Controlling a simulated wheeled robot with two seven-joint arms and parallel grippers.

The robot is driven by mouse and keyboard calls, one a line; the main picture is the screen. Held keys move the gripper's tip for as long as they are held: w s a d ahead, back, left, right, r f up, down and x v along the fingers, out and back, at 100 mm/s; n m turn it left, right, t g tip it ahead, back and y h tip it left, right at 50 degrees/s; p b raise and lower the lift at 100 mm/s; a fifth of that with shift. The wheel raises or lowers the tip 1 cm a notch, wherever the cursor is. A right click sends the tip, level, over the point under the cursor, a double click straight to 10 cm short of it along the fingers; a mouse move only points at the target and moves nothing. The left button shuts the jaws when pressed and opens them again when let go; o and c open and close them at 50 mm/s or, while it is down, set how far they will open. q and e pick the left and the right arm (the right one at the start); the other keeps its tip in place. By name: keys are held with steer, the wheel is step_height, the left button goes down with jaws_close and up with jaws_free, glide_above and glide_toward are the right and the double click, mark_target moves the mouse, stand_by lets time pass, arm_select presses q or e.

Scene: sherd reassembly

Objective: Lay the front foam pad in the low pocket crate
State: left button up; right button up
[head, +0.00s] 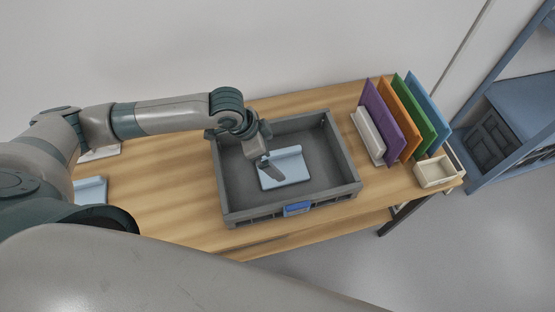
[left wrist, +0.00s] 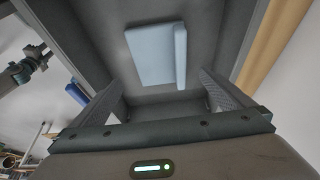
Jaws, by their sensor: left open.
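A light blue foam pad (head: 285,169) with a raised ridge along one edge lies on the floor of the grey low crate (head: 343,153). The pad also shows in the left wrist view (left wrist: 153,56), flat and clear of the fingers. My left gripper (head: 270,170) is inside the crate, over the left part of the pad. Its two fingers (left wrist: 166,92) stand wide apart with nothing between them. Another light blue pad (head: 92,190) lies at the left on the table, partly hidden by my arm.
A rack of purple (head: 382,118), orange, green and blue panels stands right of the crate. A small cream box (head: 436,172) sits at the table's right end. A whitish flat piece (head: 100,153) lies behind my arm. Bare wooden table (head: 165,190) lies left of the crate.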

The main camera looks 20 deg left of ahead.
arm_select(q)
steer(key=shift+v, duration=1.95)
